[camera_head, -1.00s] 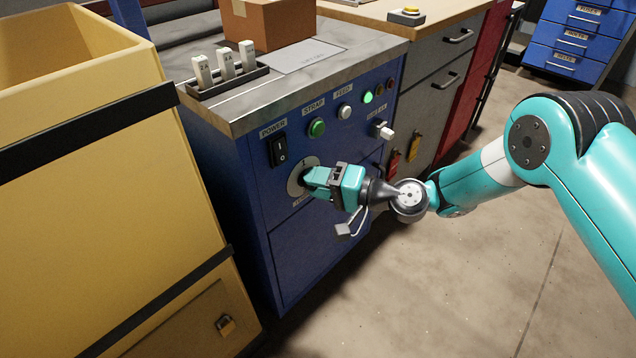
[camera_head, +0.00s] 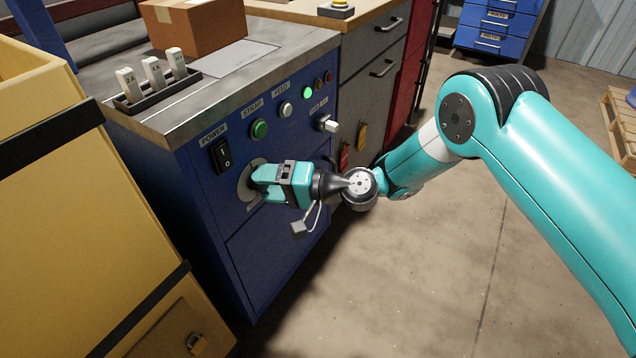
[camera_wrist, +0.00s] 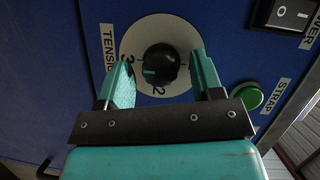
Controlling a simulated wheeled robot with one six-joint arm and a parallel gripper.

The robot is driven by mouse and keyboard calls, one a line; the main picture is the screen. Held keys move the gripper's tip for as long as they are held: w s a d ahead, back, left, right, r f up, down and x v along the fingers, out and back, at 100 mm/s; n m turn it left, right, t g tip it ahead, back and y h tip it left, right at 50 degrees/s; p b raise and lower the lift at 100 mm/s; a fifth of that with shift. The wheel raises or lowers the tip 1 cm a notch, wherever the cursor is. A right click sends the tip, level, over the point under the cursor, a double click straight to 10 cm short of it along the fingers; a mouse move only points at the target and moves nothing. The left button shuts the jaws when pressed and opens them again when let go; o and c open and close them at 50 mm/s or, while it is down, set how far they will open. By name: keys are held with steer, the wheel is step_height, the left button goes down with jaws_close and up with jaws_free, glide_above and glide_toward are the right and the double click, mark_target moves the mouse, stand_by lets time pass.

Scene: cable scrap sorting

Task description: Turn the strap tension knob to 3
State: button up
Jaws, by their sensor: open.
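The strap tension knob (camera_wrist: 160,65) is black and round, with a pale teal pointer mark. It sits on a white dial plate (camera_wrist: 178,24) marked with numbers. In the wrist view the mark points left, between the 2 below and the 3 at upper left, seemingly nearer the 3. My gripper (camera_wrist: 162,62) is open, with one finger on each side of the knob and visible gaps between. In the head view my gripper (camera_head: 262,182) is at the dial plate (camera_head: 244,184) on the blue cabinet front and hides the knob.
Above the dial are the black power switch (camera_head: 221,155), the green strap button (camera_head: 259,129) and the white feed button (camera_head: 286,109). A yellow bin (camera_head: 70,230) stands close on the left. A cardboard box (camera_head: 192,27) is on top.

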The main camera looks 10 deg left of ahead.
steer(key=d+r+b, duration=0.1)
steer(key=d+b, duration=0.4)
steer(key=d, duration=1.2)
steer(key=shift+s+r, duration=0.15)
steer(key=shift+r, duration=0.15)
steer(key=shift+d, duration=0.1)
steer(key=s+d+r+n+g+h, duration=0.2)
steer(key=s+r+n+h, duration=0.35)
steer(key=s+r, duration=0.3)
steer(key=s+d+r+t+h, duration=0.1)
steer(key=s+d+r+h, duration=0.1)
steer(key=s+d+h, duration=0.3)
steer(key=s+d+r+t+h, duration=0.1)
steer(key=s+d+r+h, duration=0.15)
steer(key=s+d, duration=0.5)
step_height(320, 180, up, 37)
steer(key=m+p, duration=0.1)
steer(key=p, duration=3.5)
steer(key=shift+w+d+f, duration=0.15)
steer(key=shift+d+f, duration=0.05)
steer(key=shift+d, duration=0.2)
